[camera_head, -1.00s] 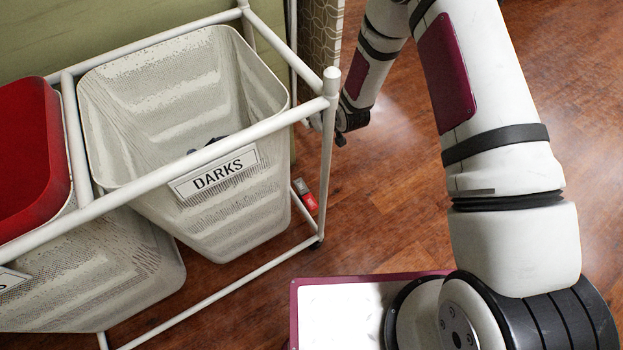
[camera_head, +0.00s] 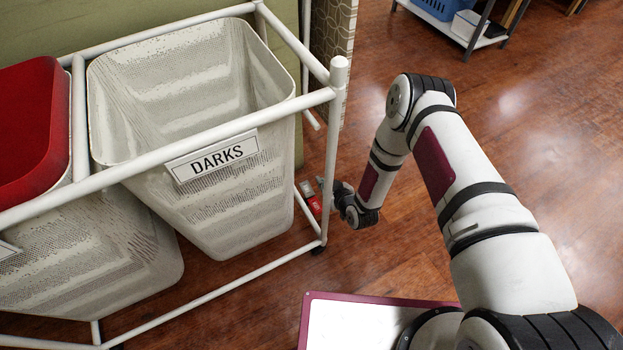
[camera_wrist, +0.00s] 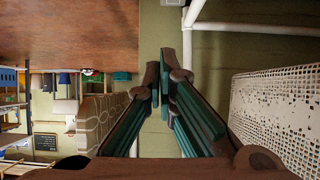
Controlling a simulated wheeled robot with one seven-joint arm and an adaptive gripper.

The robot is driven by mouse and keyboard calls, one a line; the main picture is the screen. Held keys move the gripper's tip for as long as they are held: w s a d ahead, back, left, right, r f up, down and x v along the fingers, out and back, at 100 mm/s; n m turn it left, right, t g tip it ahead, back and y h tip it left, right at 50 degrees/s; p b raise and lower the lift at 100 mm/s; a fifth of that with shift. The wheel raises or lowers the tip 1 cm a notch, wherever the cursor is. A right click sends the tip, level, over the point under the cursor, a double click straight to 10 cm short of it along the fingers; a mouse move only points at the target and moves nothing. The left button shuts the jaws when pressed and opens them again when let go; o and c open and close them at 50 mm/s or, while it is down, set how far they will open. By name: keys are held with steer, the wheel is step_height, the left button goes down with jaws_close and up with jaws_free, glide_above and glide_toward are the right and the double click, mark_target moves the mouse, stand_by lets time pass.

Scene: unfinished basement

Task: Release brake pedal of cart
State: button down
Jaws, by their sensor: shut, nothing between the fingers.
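The cart is a white tube frame (camera_head: 330,150) holding laundry bins, at the left of the head view. A small red brake pedal (camera_head: 314,204) shows low at the cart's right end, near the floor. My gripper (camera_head: 323,186) is shut and empty, low beside the right corner post. Its tips appear right by the pedal, partly overlapping it in the picture; I cannot tell whether they touch. In the wrist view, the closed fingers (camera_wrist: 163,75) point toward the green wall, with cart tubes (camera_wrist: 188,45) at their right. I cannot make out the pedal there.
The DARKS bin (camera_head: 215,205) and a red-topped bin (camera_head: 35,130) fill the cart. A patterned panel (camera_head: 333,45) stands behind its far corner. A shelf with a blue basket (camera_head: 428,8) is at the back. The wood floor right of the cart is open.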

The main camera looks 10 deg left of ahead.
mark_target(311, 198)
steer(key=b+x, duration=0.5)
steer(key=x, duration=0.5)
steer(key=shift+a+f, duration=0.1)
steer(key=shift+f, duration=0.1)
steer(key=shift+w+a+f+b, duration=0.1)
steer(key=shift+w+f+b, duration=0.1)
steer(key=shift+f+b, duration=0.5)
steer(key=shift+w+a+f+b, duration=0.15)
steer(key=shift+f+b, duration=0.25)
steer(key=shift+f, duration=0.65)
